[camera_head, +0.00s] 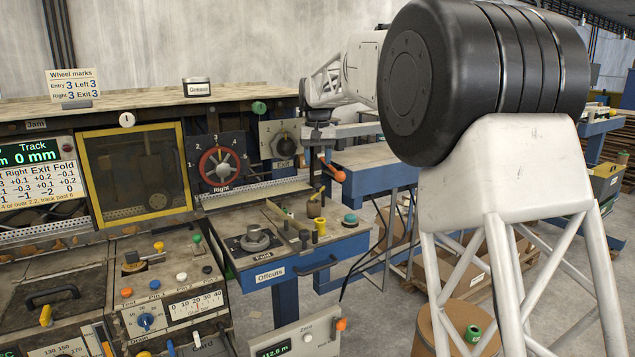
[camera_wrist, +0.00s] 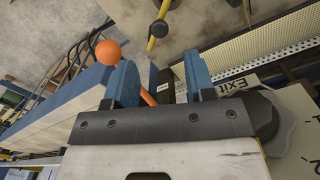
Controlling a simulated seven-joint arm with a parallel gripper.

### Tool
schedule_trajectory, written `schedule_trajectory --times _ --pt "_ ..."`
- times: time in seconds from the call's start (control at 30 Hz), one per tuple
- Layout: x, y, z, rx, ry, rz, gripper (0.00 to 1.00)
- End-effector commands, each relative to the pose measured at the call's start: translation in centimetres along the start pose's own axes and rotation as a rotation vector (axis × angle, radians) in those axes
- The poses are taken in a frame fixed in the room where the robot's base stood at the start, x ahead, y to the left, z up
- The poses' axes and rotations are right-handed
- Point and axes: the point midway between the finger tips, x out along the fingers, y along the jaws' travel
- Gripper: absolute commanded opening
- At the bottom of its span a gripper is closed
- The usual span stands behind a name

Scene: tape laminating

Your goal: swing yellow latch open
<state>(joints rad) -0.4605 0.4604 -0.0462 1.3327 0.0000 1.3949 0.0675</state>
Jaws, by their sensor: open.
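A small yellow piece that looks like the latch (camera_head: 46,315) sits at the lower left of the head view, below a black handle on a dark lid. My gripper (camera_head: 318,132) is far to its right, above the blue side table near the Exit dial. In the wrist view my gripper (camera_wrist: 162,80) has its two blue fingers apart, with nothing held between them. An orange-knobbed lever (camera_wrist: 107,52) passes behind the left finger; whether it touches cannot be told. A thin yellow rod with a black knob (camera_wrist: 160,28) shows beyond the fingers.
A yellow-framed window (camera_head: 186,165) and the red Right wheel (camera_head: 219,166) stand on the machine's upright face. The blue side table (camera_head: 300,262) carries a round metal knob (camera_head: 255,240) and several small posts. A control panel (camera_head: 175,308) with coloured knobs lies right of the lid.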

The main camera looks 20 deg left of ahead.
Motion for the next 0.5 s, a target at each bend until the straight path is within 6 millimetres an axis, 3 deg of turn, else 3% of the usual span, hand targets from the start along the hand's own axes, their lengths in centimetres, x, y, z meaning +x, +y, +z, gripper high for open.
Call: schedule_trajectory --times 0.5 --pt "5.6 0.0 0.0 0.0 -0.001 0.0 0.5"
